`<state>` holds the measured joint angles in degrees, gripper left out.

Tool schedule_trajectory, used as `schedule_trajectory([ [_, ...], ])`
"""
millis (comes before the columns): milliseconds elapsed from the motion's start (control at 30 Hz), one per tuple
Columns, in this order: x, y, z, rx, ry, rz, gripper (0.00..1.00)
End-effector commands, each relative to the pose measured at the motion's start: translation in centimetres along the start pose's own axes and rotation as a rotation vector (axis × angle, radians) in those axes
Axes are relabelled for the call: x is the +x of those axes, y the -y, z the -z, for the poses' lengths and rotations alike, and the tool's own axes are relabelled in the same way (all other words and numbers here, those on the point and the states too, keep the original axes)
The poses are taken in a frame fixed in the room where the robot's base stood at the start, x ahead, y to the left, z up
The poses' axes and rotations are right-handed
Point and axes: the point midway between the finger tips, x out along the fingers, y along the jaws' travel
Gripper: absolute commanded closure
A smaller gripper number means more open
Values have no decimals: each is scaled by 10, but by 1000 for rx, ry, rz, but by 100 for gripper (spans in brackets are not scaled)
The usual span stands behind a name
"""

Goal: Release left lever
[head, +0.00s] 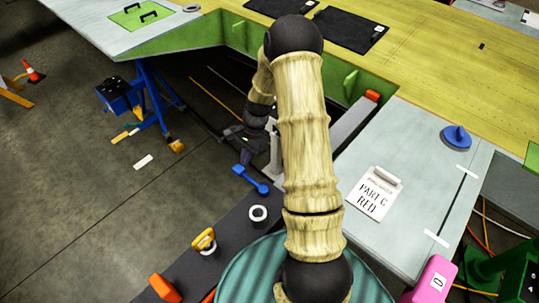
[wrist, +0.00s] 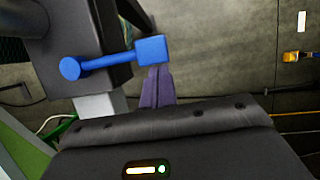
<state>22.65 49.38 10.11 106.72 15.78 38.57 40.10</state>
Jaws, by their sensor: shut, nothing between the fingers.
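A blue lever (head: 250,179) with a square block at one end and a round knob at the other sits at the far end of a dark beam, left of my arm in the head view. In the wrist view the blue lever (wrist: 112,60) lies across the upper left, its square end towards the middle. My gripper (wrist: 158,70) is shut and empty, its purplish fingertips right at the lower edge of that square end. I cannot tell whether they touch it. In the head view my gripper is small and dark, and its fingertips are not clear.
A grey table (head: 405,150) with a "PART C RED" sign (head: 374,194) stands right of my arm. Open floor (head: 75,190) lies to the left.

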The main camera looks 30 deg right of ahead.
Motion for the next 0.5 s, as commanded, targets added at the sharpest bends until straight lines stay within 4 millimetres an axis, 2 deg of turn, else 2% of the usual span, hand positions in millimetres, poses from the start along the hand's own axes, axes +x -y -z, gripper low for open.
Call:
schedule_trajectory([
  [200, 10, 6, -23, -195, 0, -79, 100],
  [500, 22, 6, -52, -440, 0, -177, 100],
])
